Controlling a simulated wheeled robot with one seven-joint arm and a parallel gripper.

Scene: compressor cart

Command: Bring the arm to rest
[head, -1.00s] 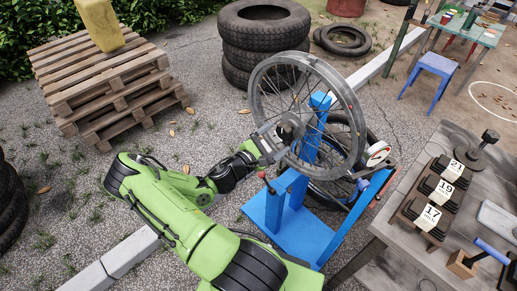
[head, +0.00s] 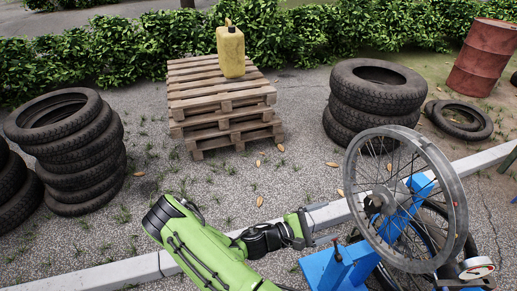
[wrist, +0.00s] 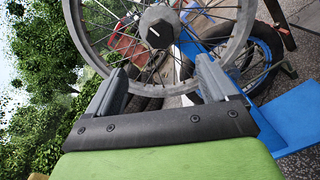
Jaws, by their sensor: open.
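My green arm reaches in from the bottom of the head view. My gripper (head: 322,223) is at its end, left of a spoked wheel (head: 458,190) on a blue stand (head: 326,268). The jaws are open and empty, and a gap shows between them and the wheel's dark hub (head: 374,204). In the wrist view the two fingers (wrist: 163,80) stand wide apart. The hub (wrist: 159,27) shows beyond them, with the wheel's rim (wrist: 88,48) around it.
A stack of pallets (head: 222,106) bears a yellow canister (head: 230,52). Tyre stacks stand at left (head: 75,150) and right (head: 375,95). A red barrel (head: 482,58) is at the far right. A pale kerb (head: 90,277) crosses behind the stand.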

